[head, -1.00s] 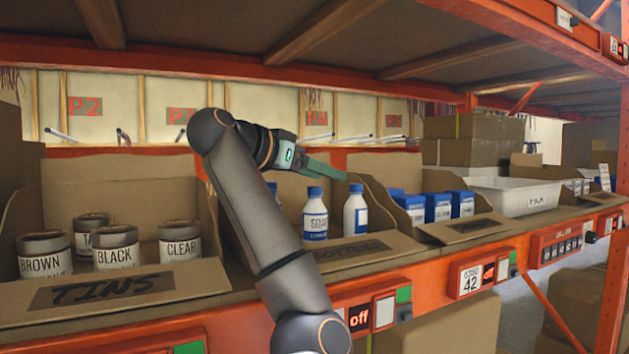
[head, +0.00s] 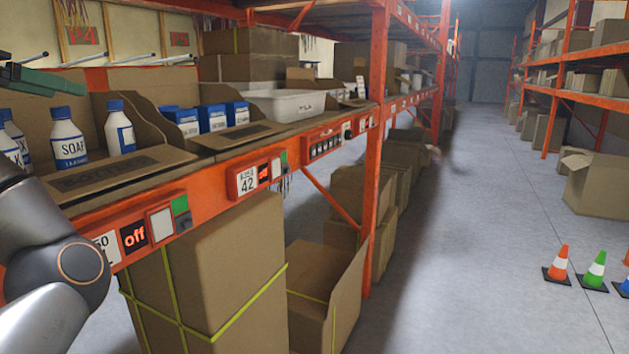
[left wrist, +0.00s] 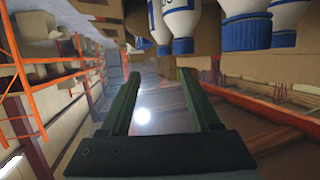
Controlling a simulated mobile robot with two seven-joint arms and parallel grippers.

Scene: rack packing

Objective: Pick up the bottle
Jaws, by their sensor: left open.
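White bottles with blue caps stand in the cardboard bottle bin at the left of the head view. My left gripper (head: 60,79), with green fingers, is above and near the bottles at the upper left. In the left wrist view my left gripper (left wrist: 161,77) is open with nothing between its fingers. That view is upside down, and several bottle caps (left wrist: 246,33) show along its top. My right gripper is not in view.
Blue boxes (head: 213,118) and a white tub (head: 288,103) stand to the right on the same shelf. An orange upright (head: 377,150) and the shelf above bound the space. An open aisle (head: 470,250) with cones (head: 559,264) lies to the right.

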